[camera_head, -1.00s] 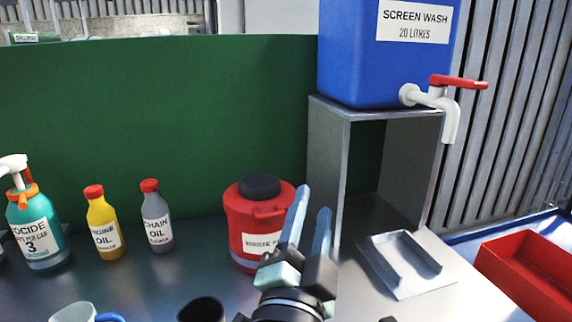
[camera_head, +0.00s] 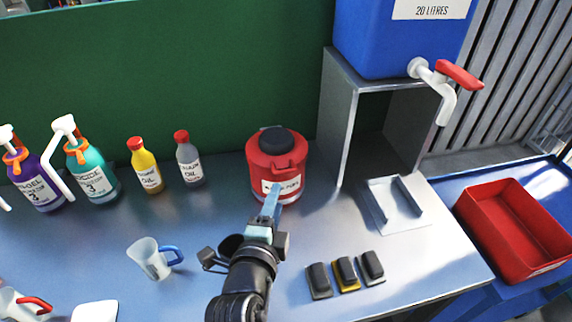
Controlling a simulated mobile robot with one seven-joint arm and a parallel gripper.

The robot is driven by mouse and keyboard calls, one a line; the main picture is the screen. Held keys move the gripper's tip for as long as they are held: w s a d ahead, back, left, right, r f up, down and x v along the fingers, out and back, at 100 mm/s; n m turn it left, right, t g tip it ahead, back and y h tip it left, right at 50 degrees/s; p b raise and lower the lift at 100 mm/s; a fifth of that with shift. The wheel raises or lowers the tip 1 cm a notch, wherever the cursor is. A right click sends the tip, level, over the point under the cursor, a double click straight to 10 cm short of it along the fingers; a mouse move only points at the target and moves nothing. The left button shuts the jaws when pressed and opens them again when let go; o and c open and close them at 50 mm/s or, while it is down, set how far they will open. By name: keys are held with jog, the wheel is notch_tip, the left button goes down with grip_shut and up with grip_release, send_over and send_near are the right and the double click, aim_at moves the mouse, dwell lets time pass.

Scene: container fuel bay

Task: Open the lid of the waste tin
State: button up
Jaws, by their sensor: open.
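The waste tin (camera_head: 262,165) is a red round can with a white label on its front, standing on the metal bench near the green back panel.
A grey metal stand (camera_head: 341,120) holding a blue screen wash container (camera_head: 390,45) is right of the tin. Oil bottles (camera_head: 190,165) stand to its left. A red tray (camera_head: 515,232) is far right.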

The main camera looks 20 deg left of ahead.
aim_at(284, 172)
jog(key=p+x, duration=0.2)
jog(key=x, duration=0.9)
jog(key=shift+w, duration=0.25)
jog(key=shift+c, duration=0.2)
grip_shut()
jog(key=shift+r, duration=0.1)
jog(key=shift+a+r, duration=0.1)
jog(key=shift+a, duration=0.05)
dwell(0.7)
